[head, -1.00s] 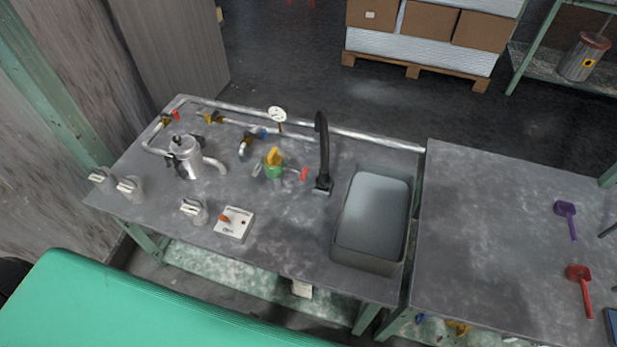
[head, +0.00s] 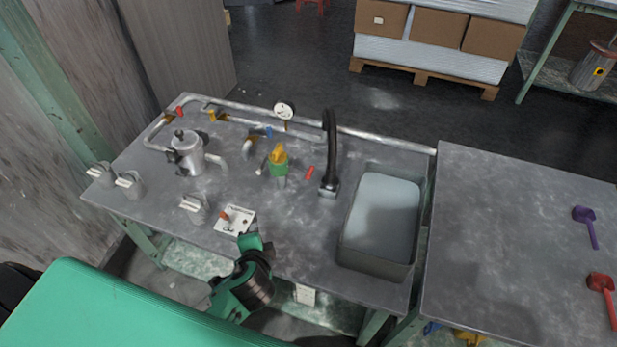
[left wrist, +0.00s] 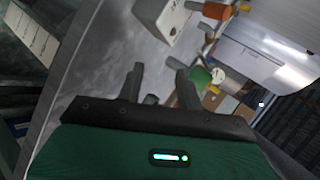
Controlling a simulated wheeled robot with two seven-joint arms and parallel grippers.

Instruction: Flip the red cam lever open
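A small red lever (head: 309,172) sticks up on the bench between the green and yellow valve (head: 279,161) and the black tap (head: 328,150). A second red handle (head: 180,112) is on the pipe at the back left. I cannot tell for certain which one is the cam lever. My left arm is over the bench's front edge, near the switch box, well short of both red parts. In the left wrist view my left gripper (left wrist: 160,85) is open, its fingers apart and nothing held. My right gripper is not in view.
A white switch box (head: 235,220) with an orange knob lies at the bench front. A metal pot (head: 187,154) and several grey knobs stand left. A sink (head: 346,248) is to the right. A second table (head: 500,230) holds purple and red scoop-like tools.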

